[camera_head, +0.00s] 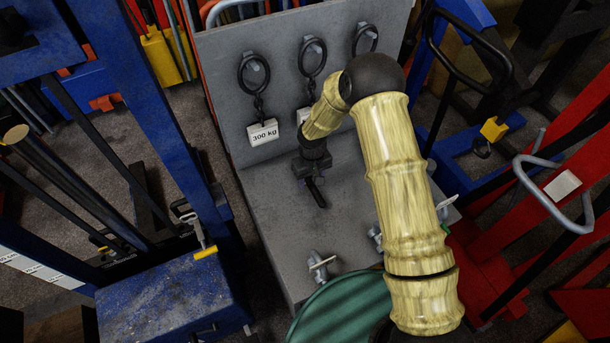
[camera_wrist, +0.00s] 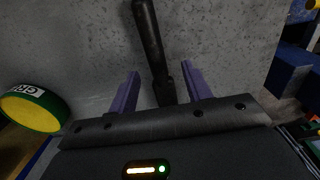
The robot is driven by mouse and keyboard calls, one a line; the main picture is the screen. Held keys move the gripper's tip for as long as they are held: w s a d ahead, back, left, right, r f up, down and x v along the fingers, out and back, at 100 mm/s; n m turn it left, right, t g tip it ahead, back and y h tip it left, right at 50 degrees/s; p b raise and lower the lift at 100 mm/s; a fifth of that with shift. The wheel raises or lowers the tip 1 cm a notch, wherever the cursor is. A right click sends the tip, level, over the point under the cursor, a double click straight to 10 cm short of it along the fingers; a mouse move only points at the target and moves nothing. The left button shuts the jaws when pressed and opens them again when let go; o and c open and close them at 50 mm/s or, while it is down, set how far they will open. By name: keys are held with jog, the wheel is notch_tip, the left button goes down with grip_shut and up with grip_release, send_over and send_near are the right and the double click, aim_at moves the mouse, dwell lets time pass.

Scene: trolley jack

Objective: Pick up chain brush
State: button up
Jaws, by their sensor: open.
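A long black object, which looks like the chain brush (camera_wrist: 150,35), lies on the grey metal surface (camera_wrist: 220,35) in the wrist view. Its slim handle runs from the top edge down between the two purple fingers of my gripper (camera_wrist: 160,70). The fingers are open, one on each side, with visible gaps to it. Its lower end is hidden by my gripper body. In the head view, my dark gripper (camera_head: 311,168) is low over the grey plate, and a short black piece (camera_head: 318,195) shows just in front of it. Bristles cannot be made out.
An upright grey panel (camera_head: 225,75) stands behind, with black rings and a weight tag marked 300 kg (camera_head: 263,132). Wing-nut clamps (camera_head: 321,264) sit at the plate's front. A blue frame (camera_head: 150,110) stands left, red beams (camera_head: 560,210) right. A yellow-and-green can (camera_wrist: 30,112) is left in the wrist view.

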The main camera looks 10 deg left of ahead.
aim_at(312, 185)
jog(key=shift+d+f+p, duration=0.15)
jog(key=shift+f+p, duration=0.9)
jog(key=shift+f, duration=1.05)
jog(key=shift+c, duration=0.4)
grip_shut()
